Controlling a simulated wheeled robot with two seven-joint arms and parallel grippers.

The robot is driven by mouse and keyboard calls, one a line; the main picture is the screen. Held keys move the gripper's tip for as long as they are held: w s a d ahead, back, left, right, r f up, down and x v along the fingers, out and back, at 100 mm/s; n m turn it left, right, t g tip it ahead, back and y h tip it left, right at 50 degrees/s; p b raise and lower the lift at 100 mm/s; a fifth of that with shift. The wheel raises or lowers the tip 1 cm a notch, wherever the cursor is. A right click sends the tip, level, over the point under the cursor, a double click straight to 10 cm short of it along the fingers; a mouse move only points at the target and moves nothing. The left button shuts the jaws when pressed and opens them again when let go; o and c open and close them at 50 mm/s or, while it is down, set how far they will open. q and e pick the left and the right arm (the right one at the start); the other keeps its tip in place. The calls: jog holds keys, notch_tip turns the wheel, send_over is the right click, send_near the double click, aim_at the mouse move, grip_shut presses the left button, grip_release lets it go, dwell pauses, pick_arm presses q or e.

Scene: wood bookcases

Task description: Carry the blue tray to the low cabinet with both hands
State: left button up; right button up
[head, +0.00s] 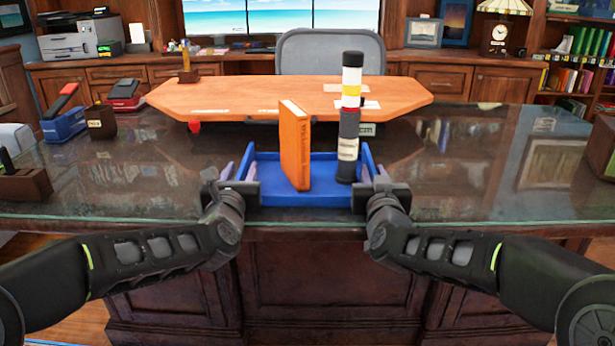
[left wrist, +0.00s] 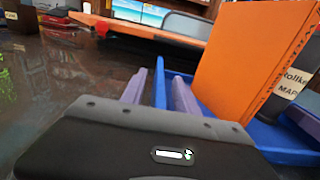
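The blue tray (head: 300,199) rests on the glass-topped desk at its near edge. An orange book (head: 294,145) stands upright in it, and a tall cylinder stack (head: 349,115) in black, white, yellow and grey stands at its right. My left gripper (head: 238,172) is at the tray's left wall. In the left wrist view its purple fingers (left wrist: 160,92) are apart, one on each side of the blue wall, with a gap showing. My right gripper (head: 376,174) is at the right wall; its outer finger stands off the wall, and its inner finger is mostly hidden.
The glass desk (head: 450,180) has clear room at right. A stapler (head: 64,115) and small boxes stand at left. An orange-brown wooden board or tabletop (head: 230,95) lies behind the tray, with a grey chair (head: 330,52) beyond. Wooden cabinets (head: 445,82) and shelves line the back.

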pick_arm(q)
jog(key=c, duration=0.5)
pick_arm(e)
jog(key=c, duration=0.5)
pick_arm(q)
grip_shut()
pick_arm(e)
grip_shut()
pick_arm(q)
jog(key=shift+r, duration=0.1)
pick_arm(e)
jog(key=shift+r, duration=0.15)
